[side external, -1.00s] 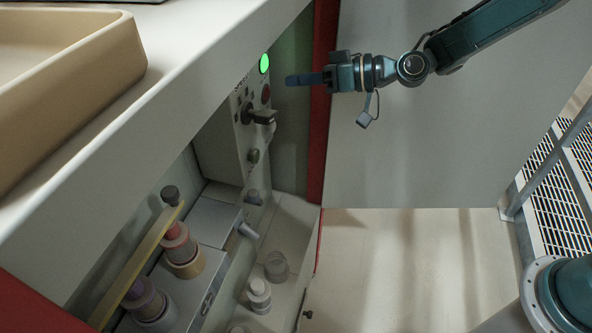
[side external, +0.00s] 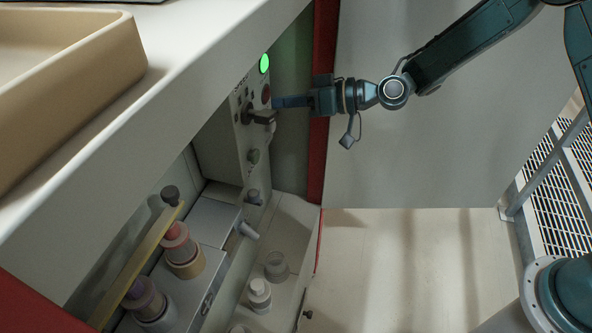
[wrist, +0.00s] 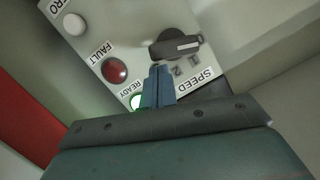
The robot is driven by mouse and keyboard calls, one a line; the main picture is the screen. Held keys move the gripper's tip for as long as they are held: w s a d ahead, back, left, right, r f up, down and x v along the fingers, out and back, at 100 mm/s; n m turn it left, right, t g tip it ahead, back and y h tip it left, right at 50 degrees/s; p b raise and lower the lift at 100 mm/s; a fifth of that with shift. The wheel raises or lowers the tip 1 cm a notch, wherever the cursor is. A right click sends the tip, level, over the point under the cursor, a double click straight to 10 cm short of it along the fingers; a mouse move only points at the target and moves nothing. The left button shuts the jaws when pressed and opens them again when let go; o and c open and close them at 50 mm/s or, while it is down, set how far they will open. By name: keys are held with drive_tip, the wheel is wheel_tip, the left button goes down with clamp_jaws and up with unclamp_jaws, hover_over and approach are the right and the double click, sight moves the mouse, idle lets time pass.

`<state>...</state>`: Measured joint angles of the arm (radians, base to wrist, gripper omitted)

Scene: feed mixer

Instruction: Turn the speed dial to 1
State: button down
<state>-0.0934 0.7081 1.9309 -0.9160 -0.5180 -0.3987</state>
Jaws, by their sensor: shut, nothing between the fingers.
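The speed dial is a dark knob with a lever-like handle, on the pale control panel (side external: 218,148) in the side external view (side external: 262,117). In the wrist view the dial (wrist: 178,44) sits just beyond the fingertips, with small position marks beside it and a SPEED label (wrist: 195,88). The label is turned around in this view, and I cannot tell which mark the dial points to. My gripper (side external: 276,102) is shut and empty, its tips close to the dial's handle. In the wrist view my shut fingers (wrist: 159,72) end just short of the knob; contact is unclear.
A green READY lamp (wrist: 138,102) and a red FAULT lamp (wrist: 114,70) sit beside the dial. A white button (wrist: 74,23) is farther along. The white counter (side external: 160,98) overhangs the panel's left. A red post (side external: 320,120) stands right of it.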

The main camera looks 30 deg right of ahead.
drive_tip(key=shift+w+d+f+m+y, duration=0.15)
drive_tip(key=shift+f+m+y, duration=0.25)
drive_tip(key=shift+m, duration=0.7)
idle(0.3)
drive_tip(key=f+m, duration=0.1)
drive_tip(key=m, duration=0.1)
drive_tip(key=m+y, duration=0.1)
drive_tip(key=m, duration=0.1)
drive_tip(key=shift+f+g, duration=0.4)
drive_tip(key=shift+f, duration=0.1)
idle(0.4)
drive_tip(key=shift+d, duration=0.1)
idle(0.4)
drive_tip(key=v, duration=1.3)
drive_tip(key=shift+d, duration=0.35)
